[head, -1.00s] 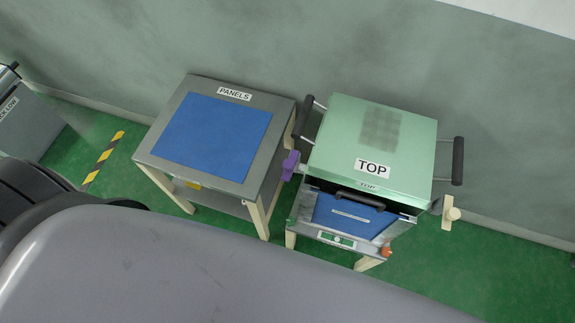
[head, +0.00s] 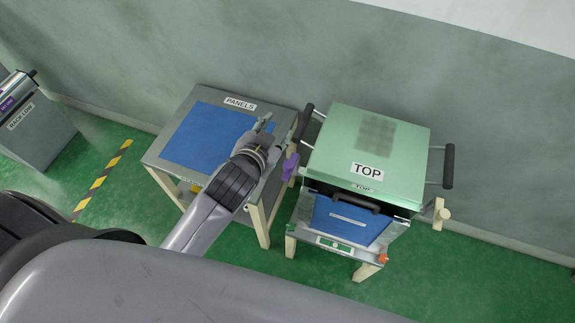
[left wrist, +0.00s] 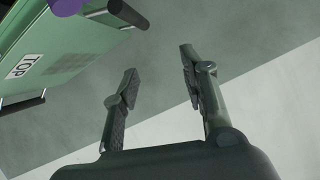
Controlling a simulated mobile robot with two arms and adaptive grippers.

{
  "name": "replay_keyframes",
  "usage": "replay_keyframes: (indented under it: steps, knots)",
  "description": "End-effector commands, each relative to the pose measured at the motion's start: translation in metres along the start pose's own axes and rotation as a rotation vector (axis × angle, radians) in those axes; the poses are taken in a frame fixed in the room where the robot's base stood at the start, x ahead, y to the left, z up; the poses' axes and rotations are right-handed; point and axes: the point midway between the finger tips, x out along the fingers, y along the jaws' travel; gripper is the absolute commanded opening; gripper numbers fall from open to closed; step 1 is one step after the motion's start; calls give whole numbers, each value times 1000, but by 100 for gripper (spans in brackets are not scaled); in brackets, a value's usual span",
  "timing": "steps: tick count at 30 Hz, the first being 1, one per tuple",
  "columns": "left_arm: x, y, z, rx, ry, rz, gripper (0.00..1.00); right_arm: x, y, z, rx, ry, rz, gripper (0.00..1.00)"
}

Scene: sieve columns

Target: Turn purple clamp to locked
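The purple clamp (head: 289,166) is on the left side of the sieve column with the green lid marked TOP (head: 373,146). My left gripper (head: 272,122) is above the panels table, up and left of the clamp in the head view, and apart from it. In the left wrist view the two fingers (left wrist: 157,82) are spread with nothing between them. A purple part (left wrist: 66,6) shows at the top left there, cut by the edge, beside the green lid (left wrist: 95,28). My right gripper is not in view.
The panels table (head: 166,150) with a blue panel (head: 205,138) stands left of the column. Black handles stick out at the column's left (head: 303,122) and right (head: 448,166). A cream clamp (head: 440,214) is at its right side. Green floor is free at the front right.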

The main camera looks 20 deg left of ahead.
Motion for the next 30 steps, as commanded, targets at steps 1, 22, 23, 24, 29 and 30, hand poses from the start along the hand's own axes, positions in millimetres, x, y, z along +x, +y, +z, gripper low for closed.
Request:
replay_keyframes:
  steps: [1,22,23,24,29,30]
  knots:
    - [4,-2,-34,31,110,-13,40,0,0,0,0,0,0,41]
    - [-182,204,-246,1257,1766,538,40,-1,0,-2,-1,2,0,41]
    - [-182,211,-232,1348,1786,597,40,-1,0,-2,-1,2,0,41]
    - [-179,216,-213,1474,1799,681,40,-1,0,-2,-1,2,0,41]
    - [-139,197,-133,2000,1662,1035,40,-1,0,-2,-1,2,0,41]
    - [-124,182,-116,2128,1577,1124,40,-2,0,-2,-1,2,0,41]
